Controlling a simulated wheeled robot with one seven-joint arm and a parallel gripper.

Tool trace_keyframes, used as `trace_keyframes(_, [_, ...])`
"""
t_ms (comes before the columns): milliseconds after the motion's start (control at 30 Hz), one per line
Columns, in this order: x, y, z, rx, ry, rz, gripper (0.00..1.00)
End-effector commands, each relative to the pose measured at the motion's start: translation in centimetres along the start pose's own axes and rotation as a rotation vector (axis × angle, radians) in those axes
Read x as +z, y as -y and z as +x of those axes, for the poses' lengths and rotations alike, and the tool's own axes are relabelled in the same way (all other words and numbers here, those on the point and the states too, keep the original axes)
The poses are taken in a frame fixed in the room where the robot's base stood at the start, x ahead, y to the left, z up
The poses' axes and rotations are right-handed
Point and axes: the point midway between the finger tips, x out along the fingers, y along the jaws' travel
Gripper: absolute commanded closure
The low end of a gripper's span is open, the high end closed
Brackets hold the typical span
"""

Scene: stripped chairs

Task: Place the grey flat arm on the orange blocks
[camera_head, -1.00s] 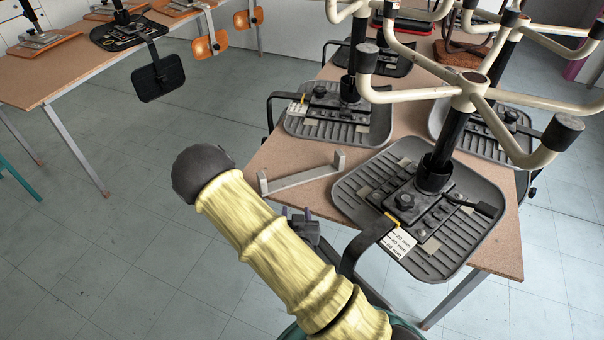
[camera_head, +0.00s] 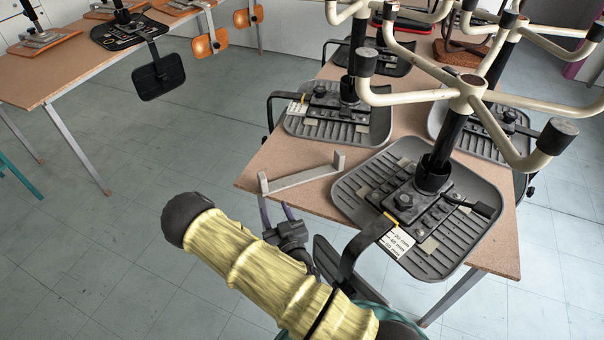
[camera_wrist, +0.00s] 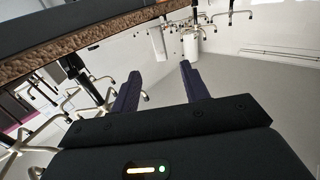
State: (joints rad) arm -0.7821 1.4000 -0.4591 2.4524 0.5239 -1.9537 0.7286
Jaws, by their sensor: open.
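The grey flat arm (camera_head: 302,179), a pale grey bar with an upturned stub at each end, lies on the near left corner of the brown table. My gripper (camera_head: 275,206) is open and empty at that table's near left edge, close in front of the bar and apart from it as far as I can tell. In the wrist view its two dark fingers (camera_wrist: 160,70) are spread with nothing between them, and the bar does not show. I cannot identify orange blocks for sure; orange panels (camera_head: 203,42) and (camera_head: 247,17) hang off the far left table.
The brown table (camera_head: 262,170) carries upturned chairs; the nearest grey ribbed seat (camera_head: 360,200) is just right of the bar, with cream legs above. The table edge (camera_wrist: 50,55) crosses the wrist view's upper left. Grey floor between the tables is clear.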

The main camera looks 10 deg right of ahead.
Motion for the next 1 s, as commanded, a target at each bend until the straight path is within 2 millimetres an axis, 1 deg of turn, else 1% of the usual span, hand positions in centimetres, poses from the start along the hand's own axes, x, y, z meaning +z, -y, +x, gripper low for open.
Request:
trace_keyframes(33, [-0.2, 0.1, 1.0, -0.001, -0.004, 0.001, 0.55])
trace_keyframes(300, [-0.2, 0.1, 5.7, -0.003, -0.002, 0.000, 0.55])
trace_keyframes(400, [-0.2, 0.1, 7.5, -0.003, -0.002, 0.000, 0.55])
trace_keyframes(500, [-0.1, 0.1, 8.8, -0.002, -0.001, -0.001, 0.55])
trace_keyframes(600, [0.0, 0.1, 9.4, -0.001, 0.001, -0.001, 0.55])
trace_keyframes(900, [0.1, 0.0, 9.5, -0.001, 0.001, -0.001, 0.55])
trace_keyframes(1000, [0.0, 0.0, 9.9, -0.002, 0.000, -0.001, 0.55])
